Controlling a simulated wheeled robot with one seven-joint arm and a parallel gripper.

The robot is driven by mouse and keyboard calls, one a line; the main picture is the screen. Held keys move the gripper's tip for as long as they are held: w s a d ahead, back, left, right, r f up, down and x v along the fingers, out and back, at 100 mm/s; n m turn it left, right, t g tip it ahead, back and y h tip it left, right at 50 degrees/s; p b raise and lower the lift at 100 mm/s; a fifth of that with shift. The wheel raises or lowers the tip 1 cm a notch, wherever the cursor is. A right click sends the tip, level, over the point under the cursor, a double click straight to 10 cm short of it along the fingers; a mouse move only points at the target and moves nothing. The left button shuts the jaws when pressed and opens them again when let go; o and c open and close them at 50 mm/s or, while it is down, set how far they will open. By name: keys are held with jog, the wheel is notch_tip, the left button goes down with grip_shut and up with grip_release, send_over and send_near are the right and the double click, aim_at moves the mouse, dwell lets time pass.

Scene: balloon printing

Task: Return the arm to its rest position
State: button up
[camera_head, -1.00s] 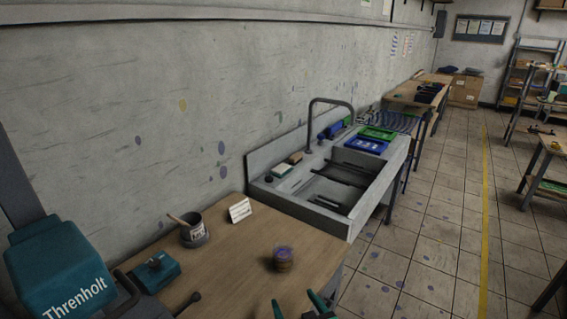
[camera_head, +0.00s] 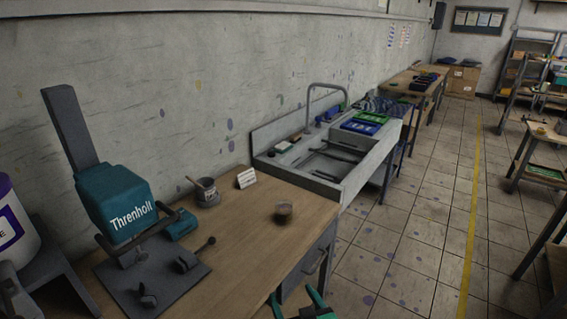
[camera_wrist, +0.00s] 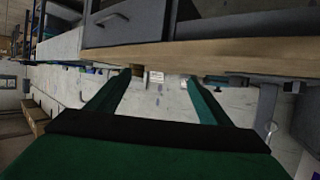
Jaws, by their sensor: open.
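My gripper (camera_head: 297,299) is at the bottom edge of the head view, in front of the wooden bench (camera_head: 250,226). Its two teal fingers are spread apart. In the wrist view my gripper (camera_wrist: 158,92) is open with nothing held between the fingers. The wrist picture is turned, with the bench edge (camera_wrist: 215,55) across its upper part. The rest of my arm is out of view.
On the bench are a teal Threnholt press (camera_head: 120,203), a pot with a stick (camera_head: 207,192), a white card (camera_head: 246,178) and a small round cup (camera_head: 284,212). A sink (camera_head: 325,165) stands beyond. The tiled floor (camera_head: 420,230) at right is mostly clear.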

jog(key=s+a+f+m+h, duration=0.1)
jog(key=s+f+m+h, duration=0.1)
jog(key=s+f, duration=0.55)
jog(key=s+f+m+h, duration=0.2)
jog(key=s+f, duration=0.2)
jog(key=s, duration=0.7)
jog(key=s+a+r+t, duration=0.1)
jog(key=s+r, duration=0.2)
jog(key=s, duration=0.6)
jog(key=s+r+t, duration=0.1)
jog(key=s+r, duration=0.2)
jog(key=s, duration=0.7)
jog(key=shift+a+n, duration=0.35)
jog(key=shift+n, duration=0.05)
